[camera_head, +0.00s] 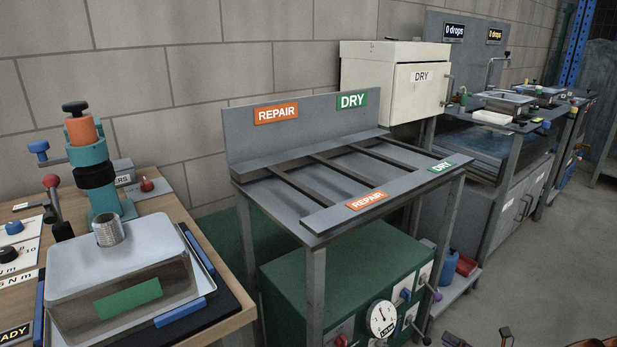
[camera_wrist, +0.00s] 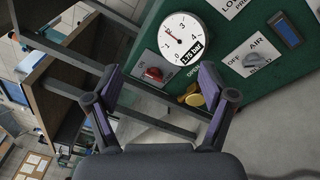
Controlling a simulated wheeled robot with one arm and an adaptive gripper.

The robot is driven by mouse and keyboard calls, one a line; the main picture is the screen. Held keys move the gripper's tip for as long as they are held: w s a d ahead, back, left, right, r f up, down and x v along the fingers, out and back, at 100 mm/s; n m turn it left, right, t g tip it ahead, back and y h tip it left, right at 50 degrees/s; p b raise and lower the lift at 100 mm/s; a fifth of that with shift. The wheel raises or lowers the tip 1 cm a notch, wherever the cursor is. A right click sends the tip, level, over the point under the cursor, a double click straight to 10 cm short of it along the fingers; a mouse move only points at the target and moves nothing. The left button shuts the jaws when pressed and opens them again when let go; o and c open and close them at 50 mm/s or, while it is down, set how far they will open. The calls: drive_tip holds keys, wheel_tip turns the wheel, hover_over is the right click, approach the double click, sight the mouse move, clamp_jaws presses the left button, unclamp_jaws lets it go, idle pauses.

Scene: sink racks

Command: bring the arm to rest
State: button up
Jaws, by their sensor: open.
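My gripper (camera_wrist: 158,103) is open in the wrist view, its two purple-padded fingers spread apart with nothing between them. Beyond it, in the wrist view, are a green panel (camera_wrist: 255,85) with a round white gauge (camera_wrist: 186,38) and a red knob (camera_wrist: 152,73). Two small dark tips at the bottom edge of the head view (camera_head: 480,338) seem to be my gripper's fingers, low in front of the green cabinet. The rest of my arm is mostly out of the head view.
A grey rack (camera_head: 300,217) with REPAIR and DRY labels stands above the green cabinet (camera_head: 345,280), its slots empty. A wooden bench (camera_head: 170,205) with a metal box (camera_head: 120,262) is at left. A sink unit (camera_head: 490,150) is at right.

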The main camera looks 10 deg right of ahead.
drive_tip(key=a+r+n+g+y+p, duration=0.4)
drive_tip(key=a+r+n+g+p, duration=0.65)
drive_tip(key=a+r, duration=1.3)
drive_tip(key=s+a+r+n+g+h+p, duration=0.1)
drive_tip(key=s+a+r+n+g, duration=0.1)
drive_tip(key=s+a+r+n, duration=0.3)
drive_tip(key=s+a+r+n+g+h, duration=0.1)
drive_tip(key=s+r+n+g, duration=0.15)
drive_tip(key=n, duration=0.35)
drive_tip(key=s+a+r+n+g+h+p, duration=0.35)
drive_tip(key=s+r+n+h+p, duration=0.4)
drive_tip(key=s+r+n, duration=0.45)
drive_tip(key=s+d+r+n+t+h+p, duration=0.3)
drive_tip(key=s+d+r+n+h+p, duration=0.2)
drive_tip(key=s, duration=0.6)
drive_tip(key=d+r+h+p, duration=0.1)
drive_tip(key=d+p, duration=0.1)
drive_tip(key=d, duration=0.1)
drive_tip(key=shift+r, duration=0.15)
drive_tip(key=shift+s+n+h, duration=0.1)
drive_tip(key=shift+n+h, duration=0.15)
drive_tip(key=shift+c, duration=0.3)
